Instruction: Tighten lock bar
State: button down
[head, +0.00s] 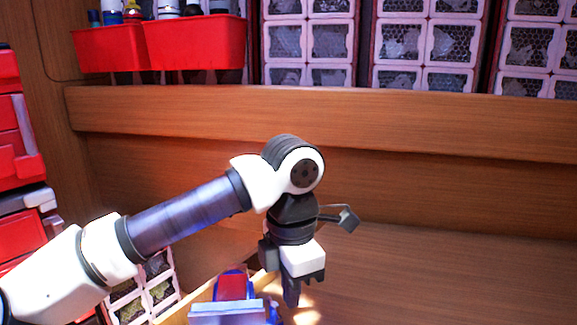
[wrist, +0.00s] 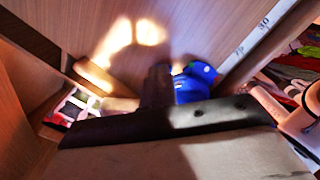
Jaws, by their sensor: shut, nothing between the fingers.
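My gripper (head: 291,296) points down at the lower middle of the head view, in front of the wooden bench. Its fingers look shut, with nothing seen between them. A blue and red device (head: 232,287) with a pale flat bar (head: 227,309) across its front sits just left of my gripper, cut off by the bottom edge. I cannot tell whether this bar is the lock bar. In the wrist view, my dark fingers (wrist: 157,86) are beside a rounded blue part (wrist: 194,84), apparently of the same device. I cannot tell whether they touch it.
A wooden ledge (head: 300,118) runs behind my arm. Red bins (head: 195,43) with bottles and clear-fronted drawers (head: 427,42) stand above it. Red boxes (head: 15,125) are at the left. The bench right of my gripper is clear. A marked pale strip (wrist: 254,40) shows in the wrist view.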

jog(key=shift+s+b, duration=0.15)
jog(key=shift+b, duration=0.3)
jog(key=shift+d, duration=0.15)
dwell(0.3)
jog(key=shift+d, duration=0.3)
jog(key=shift+r, duration=0.1)
notch_tip(320, 180, up, 6)
jog(key=p, duration=0.3)
jog(key=shift+p, duration=0.35)
